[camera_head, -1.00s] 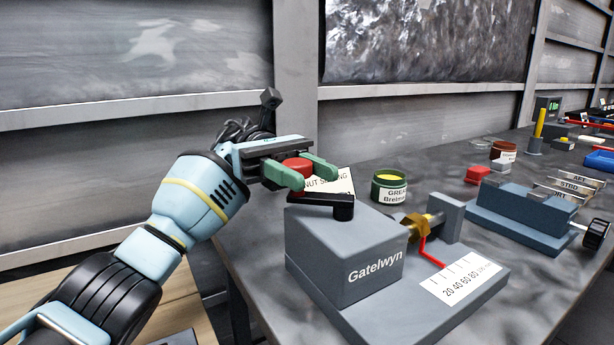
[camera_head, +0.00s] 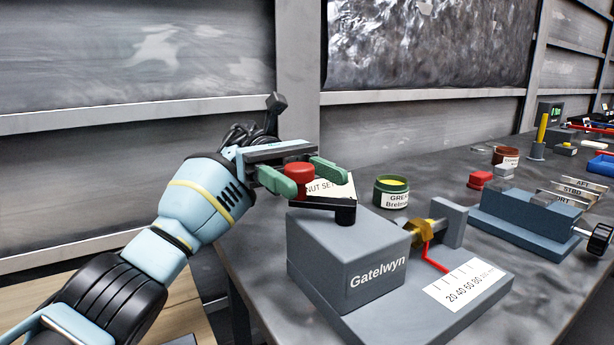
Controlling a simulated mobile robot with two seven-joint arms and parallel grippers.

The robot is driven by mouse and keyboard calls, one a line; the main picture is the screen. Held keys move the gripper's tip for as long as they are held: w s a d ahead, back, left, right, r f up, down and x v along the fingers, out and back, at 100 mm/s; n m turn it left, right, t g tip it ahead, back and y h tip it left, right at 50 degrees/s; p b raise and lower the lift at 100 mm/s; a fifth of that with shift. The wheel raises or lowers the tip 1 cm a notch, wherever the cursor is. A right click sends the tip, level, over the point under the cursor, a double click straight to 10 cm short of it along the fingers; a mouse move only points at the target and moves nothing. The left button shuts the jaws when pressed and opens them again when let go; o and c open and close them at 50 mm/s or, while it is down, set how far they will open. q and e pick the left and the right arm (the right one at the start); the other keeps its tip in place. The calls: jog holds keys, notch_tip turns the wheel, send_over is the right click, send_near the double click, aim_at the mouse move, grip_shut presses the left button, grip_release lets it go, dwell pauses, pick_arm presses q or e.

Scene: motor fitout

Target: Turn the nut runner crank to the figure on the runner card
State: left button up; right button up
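The nut runner (camera_head: 345,262) is a grey box marked "Gatelwyn" on a grey base. Its black crank (camera_head: 330,205) lies across the top and points left, with a red knob (camera_head: 299,170) at its end. My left gripper (camera_head: 318,180) has its green fingers parted on either side of the knob, with a gap visible on the right. A red pointer (camera_head: 431,258) ends by the upper edge of a white scale (camera_head: 468,285) marked 20 40 60 80. The runner card (camera_head: 343,187), reading "NUT SE…", is partly hidden behind finger and crank; no figure is readable. My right gripper is out of view.
A green grease tin (camera_head: 391,193) stands behind the runner. A blue-grey fixture (camera_head: 522,222) with labelled slots and a black handwheel (camera_head: 599,238) is to the right. A red block (camera_head: 480,180) and other items sit farther back. Bare table (camera_head: 440,180) lies between.

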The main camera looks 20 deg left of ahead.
pick_arm(q)
jog(key=shift+r, duration=0.15)
jog(key=s+d+r+p, duration=0.1)
jog(key=s+r, duration=0.1)
jog(key=s, duration=0.5)
jog(key=s+d+r+p, duration=0.2)
jog(key=s, duration=0.6)
jog(key=shift+s+d+r, duration=0.25)
jog(key=shift+s+r, duration=0.05)
jog(key=shift+r, duration=0.05)
dwell(0.3)
